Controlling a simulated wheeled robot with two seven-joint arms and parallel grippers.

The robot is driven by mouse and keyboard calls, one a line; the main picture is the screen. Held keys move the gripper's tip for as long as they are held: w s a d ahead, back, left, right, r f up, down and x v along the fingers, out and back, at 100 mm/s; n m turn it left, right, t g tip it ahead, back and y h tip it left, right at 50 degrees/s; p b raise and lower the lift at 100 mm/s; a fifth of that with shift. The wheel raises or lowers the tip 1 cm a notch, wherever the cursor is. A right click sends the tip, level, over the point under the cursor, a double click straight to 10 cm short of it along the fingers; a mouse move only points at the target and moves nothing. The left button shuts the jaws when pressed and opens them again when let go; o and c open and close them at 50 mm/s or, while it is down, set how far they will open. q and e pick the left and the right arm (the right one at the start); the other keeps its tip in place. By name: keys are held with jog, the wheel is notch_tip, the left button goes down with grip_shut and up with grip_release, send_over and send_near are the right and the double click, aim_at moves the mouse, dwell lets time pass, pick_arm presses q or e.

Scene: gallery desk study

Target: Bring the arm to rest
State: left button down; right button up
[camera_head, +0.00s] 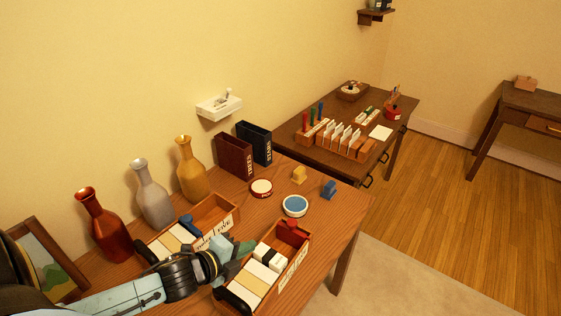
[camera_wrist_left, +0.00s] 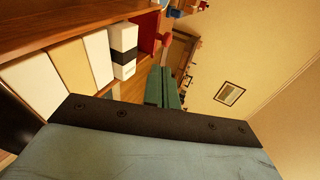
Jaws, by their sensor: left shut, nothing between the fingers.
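My left arm comes in from the lower left in the head view, and my left gripper (camera_head: 244,248) is shut and empty. It hangs over the gap between two wooden boxes, close to the nearer box (camera_head: 288,279). That box holds white and cream blocks, a black-and-white block (camera_head: 270,256) and a red piece (camera_head: 292,226). In the left wrist view the green fingers (camera_wrist_left: 163,88) lie together beside the box with the black-and-white block (camera_wrist_left: 123,48). My right gripper is not in view.
The farther box (camera_head: 214,205) holds pale blocks and a blue piece. Red, silver and gold bottles (camera_head: 190,172) stand along the wall, and a picture frame (camera_head: 45,262) leans at left.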

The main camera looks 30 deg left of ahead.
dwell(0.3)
pick_arm(q)
jog(key=b, duration=0.1)
send_near(288, 227)
jog(key=w+f, duration=0.2)
jog(key=w, duration=0.1)
jog(key=w+b, duration=0.1)
jog(key=w+d+b, duration=0.1)
jog(key=shift+w+f, duration=0.35)
jog(key=shift+w+d, duration=0.15)
jog(key=shift+w, duration=0.15)
jog(key=shift+s, duration=0.2)
jog(key=shift+s+r, duration=0.2)
jog(key=shift+s, duration=0.15)
jog(key=shift+w, duration=0.1)
jog(key=shift+w, duration=0.1)
